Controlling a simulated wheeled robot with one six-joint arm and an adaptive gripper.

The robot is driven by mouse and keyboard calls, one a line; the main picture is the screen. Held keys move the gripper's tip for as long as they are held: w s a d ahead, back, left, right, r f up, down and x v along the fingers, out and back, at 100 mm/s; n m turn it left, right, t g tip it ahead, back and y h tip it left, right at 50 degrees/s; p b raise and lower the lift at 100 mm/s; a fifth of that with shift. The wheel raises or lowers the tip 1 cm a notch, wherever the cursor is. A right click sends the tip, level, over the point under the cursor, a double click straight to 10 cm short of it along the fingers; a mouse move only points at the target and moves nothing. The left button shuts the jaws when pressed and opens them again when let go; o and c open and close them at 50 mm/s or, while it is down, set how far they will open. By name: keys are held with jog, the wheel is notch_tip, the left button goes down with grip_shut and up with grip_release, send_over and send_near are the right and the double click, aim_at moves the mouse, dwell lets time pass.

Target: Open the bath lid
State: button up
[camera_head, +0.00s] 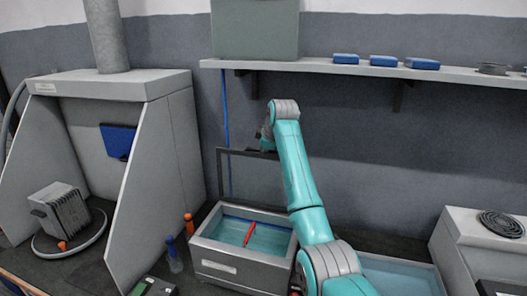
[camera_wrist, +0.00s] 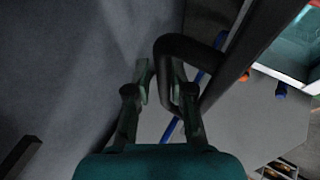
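The bath (camera_head: 240,274) is a grey open-topped tank with bluish liquid, left of my arm in the head view. Its lid (camera_head: 220,175) stands raised at the back edge as a dark-framed panel; the wall shows through it. My gripper (camera_head: 266,138) is at the lid's upper right edge, partly hidden by my wrist. In the wrist view my gripper (camera_wrist: 161,85) has its fingers apart, with the bent dark handle (camera_wrist: 195,48) reaching in by the fingertips. A gap shows beside the left finger; contact with the right one is unclear.
A red stick (camera_head: 249,234) lies in the bath. Orange- and blue-topped bottles (camera_head: 173,256) stand left of it, beside a grey hood (camera_head: 110,88). A shelf (camera_head: 330,67) with blue boxes runs behind. A second tank (camera_head: 400,275) is right of my arm.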

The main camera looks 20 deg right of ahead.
jog(key=v, duration=1.2)
jog(key=shift+d, duration=0.15)
jog(key=shift+w, duration=0.1)
